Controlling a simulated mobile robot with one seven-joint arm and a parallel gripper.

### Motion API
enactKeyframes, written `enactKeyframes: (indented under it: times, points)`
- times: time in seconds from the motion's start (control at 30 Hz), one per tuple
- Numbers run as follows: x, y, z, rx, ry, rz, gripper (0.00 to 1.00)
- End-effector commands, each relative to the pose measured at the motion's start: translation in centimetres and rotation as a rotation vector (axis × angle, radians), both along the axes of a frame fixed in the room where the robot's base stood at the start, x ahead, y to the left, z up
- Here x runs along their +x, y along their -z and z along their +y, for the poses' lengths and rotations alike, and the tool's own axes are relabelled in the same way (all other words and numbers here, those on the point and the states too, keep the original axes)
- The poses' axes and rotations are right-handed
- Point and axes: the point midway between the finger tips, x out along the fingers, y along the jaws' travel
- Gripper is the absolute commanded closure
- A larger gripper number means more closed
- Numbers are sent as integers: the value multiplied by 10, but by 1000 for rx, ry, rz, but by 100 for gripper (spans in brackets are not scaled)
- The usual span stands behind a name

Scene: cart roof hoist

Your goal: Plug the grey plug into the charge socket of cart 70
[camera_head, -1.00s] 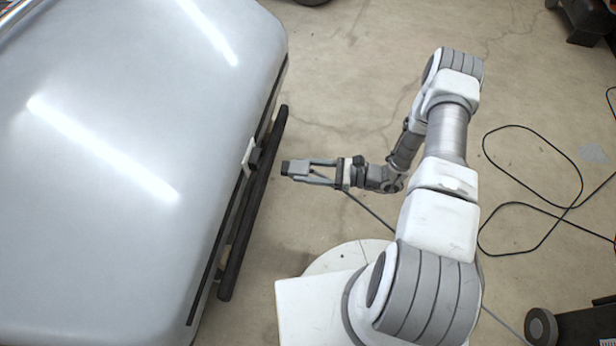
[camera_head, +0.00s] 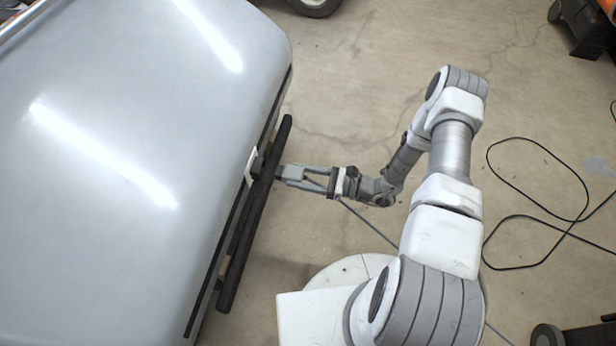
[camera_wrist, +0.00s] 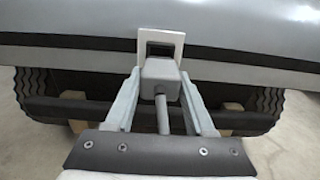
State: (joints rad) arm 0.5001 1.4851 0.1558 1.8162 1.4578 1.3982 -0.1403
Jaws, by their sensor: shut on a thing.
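The grey plug (camera_head: 293,173) is held between the fingertips of my gripper (camera_head: 296,176), its dark front end pointing left at the silver cart (camera_head: 120,130). In the wrist view the plug (camera_wrist: 160,72) sits between both fingers, its cable running back between them. The charge socket (camera_head: 251,166) is a pale frame on the cart's side. In the wrist view the socket (camera_wrist: 179,43) shows a dark square opening straight ahead, with the plug covering its lower edge. In the head view the plug's end is at the black bumper bar, apart from the socket. No cart number is readable.
The black bumper bar (camera_head: 235,268) runs along the cart's side below the socket. Wheels (camera_wrist: 262,101) show under the cart in the wrist view. A black cable (camera_head: 489,200) lies looped on the floor at right. The concrete floor behind my arm is mostly clear.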

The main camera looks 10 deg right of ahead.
Motion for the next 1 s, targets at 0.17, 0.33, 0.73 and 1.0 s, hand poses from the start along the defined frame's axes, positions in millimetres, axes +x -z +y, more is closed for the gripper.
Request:
enactKeyframes:
  times: [0.17,0.33,0.73,1.0]
  points:
    - [5,0,15,1,-2,0,100]
    - [8,0,22,0,0,0,100]
    - [9,0,24,0,0,0,100]
    - [9,0,24,0,0,0,100]
